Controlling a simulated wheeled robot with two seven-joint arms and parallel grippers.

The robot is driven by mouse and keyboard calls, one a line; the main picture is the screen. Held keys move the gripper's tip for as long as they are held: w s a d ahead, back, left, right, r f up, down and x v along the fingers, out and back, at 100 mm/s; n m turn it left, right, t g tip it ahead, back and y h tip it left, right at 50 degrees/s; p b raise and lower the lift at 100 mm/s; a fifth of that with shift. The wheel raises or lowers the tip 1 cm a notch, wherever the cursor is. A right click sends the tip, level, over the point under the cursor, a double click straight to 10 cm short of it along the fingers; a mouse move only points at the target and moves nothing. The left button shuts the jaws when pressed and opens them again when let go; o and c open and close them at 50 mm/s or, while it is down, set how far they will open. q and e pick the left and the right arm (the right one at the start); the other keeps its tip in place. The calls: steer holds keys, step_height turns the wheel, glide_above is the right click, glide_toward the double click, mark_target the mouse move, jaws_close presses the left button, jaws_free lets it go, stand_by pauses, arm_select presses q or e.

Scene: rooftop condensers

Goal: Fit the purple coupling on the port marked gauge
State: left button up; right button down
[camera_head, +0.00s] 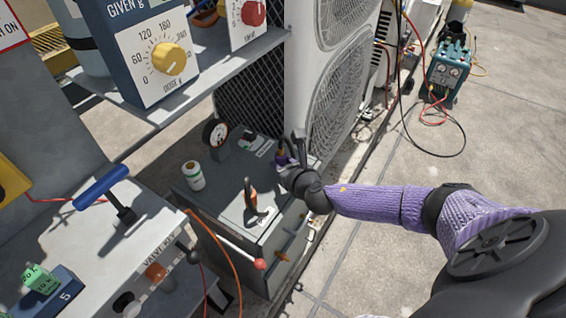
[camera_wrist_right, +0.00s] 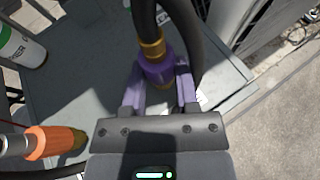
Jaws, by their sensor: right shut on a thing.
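The purple coupling (camera_wrist_right: 157,70) has a brass collar on top and a black hose rising from it. My right gripper (camera_wrist_right: 160,88) is shut on it, with a purple finger on each side. In the head view the right gripper (camera_head: 286,161) is over the far right part of a grey cabinet top, and the purple coupling (camera_head: 281,158) shows small at its fingers. The coupling's lower end is hidden, so I cannot tell whether it touches a port. I cannot read a port label. My left gripper is not in view.
An orange-sleeved fitting (camera_wrist_right: 55,141) is close to the gripper's left. A white and green can (camera_head: 193,176) stands on the grey cabinet (camera_head: 215,213). A condenser unit (camera_head: 300,75) rises close behind. The paved floor to the right is open.

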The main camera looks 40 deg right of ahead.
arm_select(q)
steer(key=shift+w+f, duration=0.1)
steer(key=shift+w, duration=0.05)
arm_select(e)
steer(key=shift+f, duration=0.15)
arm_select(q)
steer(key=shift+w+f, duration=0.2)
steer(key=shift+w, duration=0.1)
arm_select(e)
steer(key=shift+f, duration=0.2)
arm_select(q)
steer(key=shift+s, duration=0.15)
arm_select(e)
steer(key=c, duration=0.7)
jaws_free()
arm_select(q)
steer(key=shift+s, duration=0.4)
arm_select(e)
steer(key=o, duration=0.4)
